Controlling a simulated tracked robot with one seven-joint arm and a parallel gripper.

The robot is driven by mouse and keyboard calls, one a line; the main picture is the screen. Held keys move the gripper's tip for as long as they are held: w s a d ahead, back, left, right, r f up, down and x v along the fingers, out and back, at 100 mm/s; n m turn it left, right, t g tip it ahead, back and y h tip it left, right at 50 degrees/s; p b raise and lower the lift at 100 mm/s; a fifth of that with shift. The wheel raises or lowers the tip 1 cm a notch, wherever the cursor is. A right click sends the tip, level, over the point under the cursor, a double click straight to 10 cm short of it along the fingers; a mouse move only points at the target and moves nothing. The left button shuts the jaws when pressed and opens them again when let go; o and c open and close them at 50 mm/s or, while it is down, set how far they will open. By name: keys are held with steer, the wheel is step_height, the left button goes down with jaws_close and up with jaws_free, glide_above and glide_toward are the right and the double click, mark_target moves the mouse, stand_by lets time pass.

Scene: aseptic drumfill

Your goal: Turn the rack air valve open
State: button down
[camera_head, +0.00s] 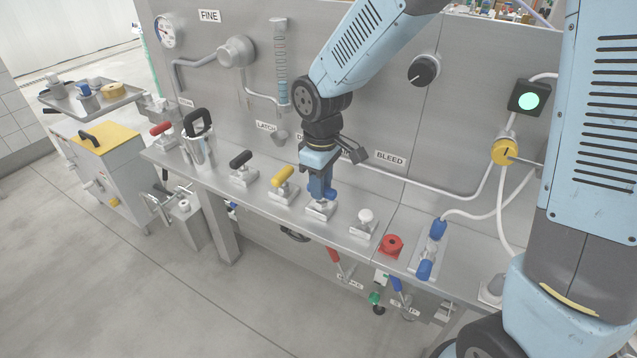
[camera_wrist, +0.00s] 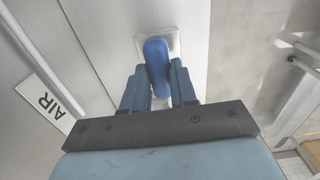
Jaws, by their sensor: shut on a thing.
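The rack air valve has a rounded blue handle (camera_wrist: 156,55) on a square metal plate (camera_wrist: 174,42). An AIR label (camera_wrist: 42,101) shows on the left of the wrist view. The handle runs nearly up and down that view, between the two fingers of my gripper (camera_wrist: 158,84). The gripper is shut on it. In the head view my gripper (camera_head: 321,190) points down onto the valve's base plate (camera_head: 320,211) on the steel bench, and mostly hides the handle.
On the same bench (camera_head: 262,205), a yellow handle (camera_head: 283,177) and a black handle (camera_head: 240,159) stand left of my gripper. A white knob (camera_head: 365,216), a red knob (camera_head: 391,245) and a blue-ended fitting (camera_head: 431,250) stand right. The upright steel panel rises behind.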

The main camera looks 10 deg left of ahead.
steer(key=shift+w+d, duration=0.15)
steer(key=c, duration=1.2)
jaws_free()
steer(key=shift+d, duration=0.1)
steer(key=o, duration=0.3)
step_height(320, 180, up, 14)
steer(key=shift+f, duration=0.15)
